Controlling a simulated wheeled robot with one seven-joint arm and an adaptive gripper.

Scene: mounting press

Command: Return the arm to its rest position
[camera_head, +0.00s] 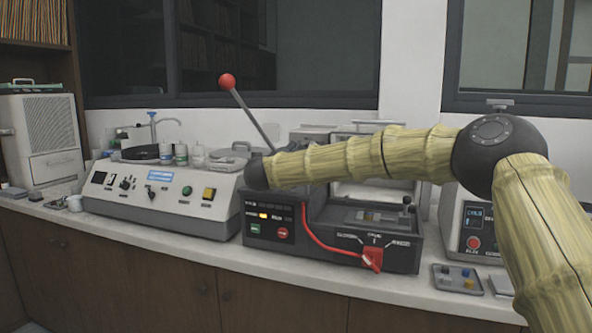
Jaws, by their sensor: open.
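My arm crosses the right half of the view, in pale, bamboo-like links with dark round joints. It rises from the lower right to a large joint, then runs left to a dark rounded end in front of the bench machines. My gripper does not show; no fingers are visible. Below this forearm stands a dark press-like machine (330,228) with a red rotary switch (373,258), a red cable and lit buttons. The arm hides part of its back. A lever with a red knob (228,81) rises behind the arm's end, tilted left.
A grey-white console (160,200) with knobs stands left on the counter (200,250), with bottles behind it. Another machine (473,228) stands right, partly behind my arm. A small tray (456,279) with coloured pieces lies near the front edge. A white cabinet (40,140) stands far left.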

